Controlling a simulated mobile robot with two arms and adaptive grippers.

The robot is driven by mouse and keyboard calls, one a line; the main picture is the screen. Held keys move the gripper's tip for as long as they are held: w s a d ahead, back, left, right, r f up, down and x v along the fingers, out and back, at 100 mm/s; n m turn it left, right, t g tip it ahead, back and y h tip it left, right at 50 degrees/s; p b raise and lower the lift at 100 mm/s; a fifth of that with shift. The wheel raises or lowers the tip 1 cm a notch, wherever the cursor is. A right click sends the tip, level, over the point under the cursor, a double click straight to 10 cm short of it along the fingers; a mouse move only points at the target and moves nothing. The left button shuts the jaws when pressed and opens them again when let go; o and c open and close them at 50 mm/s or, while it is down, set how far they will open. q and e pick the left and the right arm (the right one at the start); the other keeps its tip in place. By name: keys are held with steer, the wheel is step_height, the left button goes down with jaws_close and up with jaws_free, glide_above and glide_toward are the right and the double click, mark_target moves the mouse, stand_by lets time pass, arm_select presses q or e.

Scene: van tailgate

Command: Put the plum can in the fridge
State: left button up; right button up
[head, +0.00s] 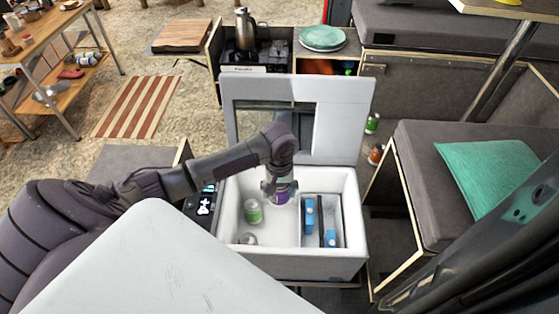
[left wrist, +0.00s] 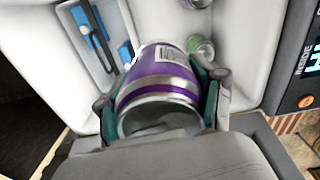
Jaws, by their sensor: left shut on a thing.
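The plum can (head: 282,195) is purple with silver bands, and it also shows large in the left wrist view (left wrist: 158,72). My left gripper (head: 279,186) is shut on it, with one finger on each side of the can in the left wrist view (left wrist: 163,104). The gripper holds the can inside the open white fridge (head: 226,206), over its main compartment. I cannot tell whether the can touches the floor. The fridge lid (head: 343,125) stands up at the back. My right gripper is not in view.
A green can (head: 253,211) stands in the fridge left of the plum can. A silver-topped item (head: 248,239) is near the front wall. A divided section at right holds blue items (head: 309,214). A cushioned bench (head: 415,160) stands right of the fridge.

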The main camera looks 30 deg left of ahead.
arm_select(q)
steer(key=shift+f+b, duration=8.45)
steer(key=shift+f, duration=4.2)
steer(key=o, duration=1.6)
steer(key=shift+c, duration=0.2)
